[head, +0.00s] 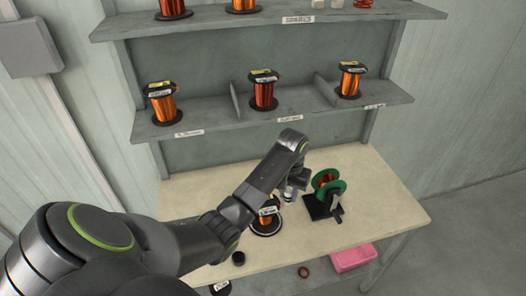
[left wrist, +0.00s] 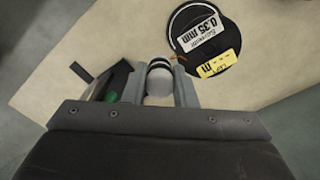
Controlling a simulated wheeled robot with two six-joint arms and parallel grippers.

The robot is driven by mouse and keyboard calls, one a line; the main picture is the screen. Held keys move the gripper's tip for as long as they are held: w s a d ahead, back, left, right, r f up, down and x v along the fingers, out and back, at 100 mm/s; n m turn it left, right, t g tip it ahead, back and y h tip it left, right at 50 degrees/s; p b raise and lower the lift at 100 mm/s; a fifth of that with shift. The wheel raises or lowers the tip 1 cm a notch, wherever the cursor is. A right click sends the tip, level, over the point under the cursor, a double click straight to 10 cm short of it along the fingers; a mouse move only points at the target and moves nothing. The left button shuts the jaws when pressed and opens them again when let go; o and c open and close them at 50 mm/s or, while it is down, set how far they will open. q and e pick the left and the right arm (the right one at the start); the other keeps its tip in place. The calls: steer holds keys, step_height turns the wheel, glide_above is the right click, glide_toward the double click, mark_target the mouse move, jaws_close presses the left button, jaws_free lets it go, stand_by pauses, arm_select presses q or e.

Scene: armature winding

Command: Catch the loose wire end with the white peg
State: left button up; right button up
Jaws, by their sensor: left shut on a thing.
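My left gripper (head: 290,192) is above the table, between the wire spool and the green-flanged winder. In the left wrist view its two fingers are shut on the white peg (left wrist: 159,86), which has a rounded white body and a dark band at its far end. The wire spool (head: 267,222) stands on the table; its labelled black top (left wrist: 206,40) shows just beyond the fingers, apart from the peg. A tiny copper-coloured bit (left wrist: 181,58) shows at the spool's edge; I cannot tell whether it is the loose wire end. My right gripper is not in view.
The winder (head: 328,183) with green flanges and red-orange wire stands on a black base to the right. A pink bin (head: 352,257) is below the table. Shelves (head: 215,119) with spools stand behind. The table's right side is clear.

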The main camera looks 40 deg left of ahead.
arm_select(q)
steer(key=s+a+r+p, duration=0.2)
steer(key=a+r+p, duration=0.1)
steer(key=a+r, duration=0.35)
steer(key=f, duration=0.2)
steer(key=f+b, duration=0.1)
steer(key=f, duration=0.3)
steer(key=shift+a+f+b, duration=0.2)
steer(key=shift+a+b, duration=0.05)
steer(key=shift+b, duration=0.1)
steer(key=shift+f+b, duration=0.35)
steer(key=shift+f, duration=0.1)
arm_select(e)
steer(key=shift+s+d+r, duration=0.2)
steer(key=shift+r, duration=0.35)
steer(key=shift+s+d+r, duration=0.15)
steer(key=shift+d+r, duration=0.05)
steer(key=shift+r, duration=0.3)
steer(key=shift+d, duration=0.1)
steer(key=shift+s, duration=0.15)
